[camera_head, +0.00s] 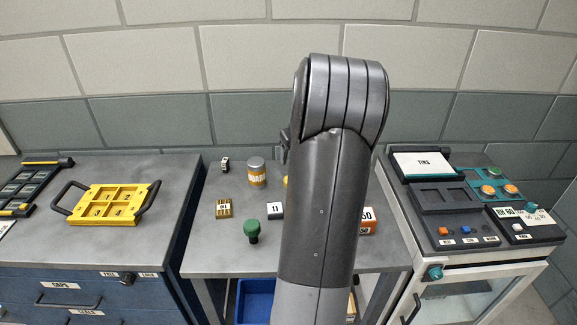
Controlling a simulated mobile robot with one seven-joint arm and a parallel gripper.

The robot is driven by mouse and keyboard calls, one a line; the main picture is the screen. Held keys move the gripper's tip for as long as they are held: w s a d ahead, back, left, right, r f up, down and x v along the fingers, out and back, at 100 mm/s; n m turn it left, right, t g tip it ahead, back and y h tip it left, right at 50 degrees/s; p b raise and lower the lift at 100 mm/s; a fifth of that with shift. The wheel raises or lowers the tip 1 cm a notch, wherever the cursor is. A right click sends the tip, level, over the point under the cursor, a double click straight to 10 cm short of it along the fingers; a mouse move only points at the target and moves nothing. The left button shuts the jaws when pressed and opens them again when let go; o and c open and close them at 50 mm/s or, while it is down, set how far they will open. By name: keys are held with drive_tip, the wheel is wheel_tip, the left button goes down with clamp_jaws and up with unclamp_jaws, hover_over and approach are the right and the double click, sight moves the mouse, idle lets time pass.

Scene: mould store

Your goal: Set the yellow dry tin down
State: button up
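A yellow tray (105,218) sits on the left cabinet. A control panel (470,220) stands right. The table's front left is clear.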

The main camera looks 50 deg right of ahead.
drive_tip(key=shift+r, duration=0.15)
drive_tip(key=a+r+n, duration=0.1)
drive_tip(key=a+r, duration=0.3)
drive_tip(key=a, duration=0.5)
drive_tip(key=a+r, duration=0.3)
drive_tip(key=a, duration=0.6)
drive_tip(key=a+r+n, duration=0.1)
drive_tip(key=a+r, duration=0.3)
drive_tip(key=a, duration=0.6)
drive_tip(key=s+a+n+t+y, duration=0.1)
drive_tip(key=s+a+t, duration=0.1)
drive_tip(key=s+a, duration=1.4)
drive_tip(key=shift+s+a+n+t, duration=0.15)
drive_tip(key=shift+a+n+t, duration=0.15)
drive_tip(key=shift+a+n, duration=0.15)
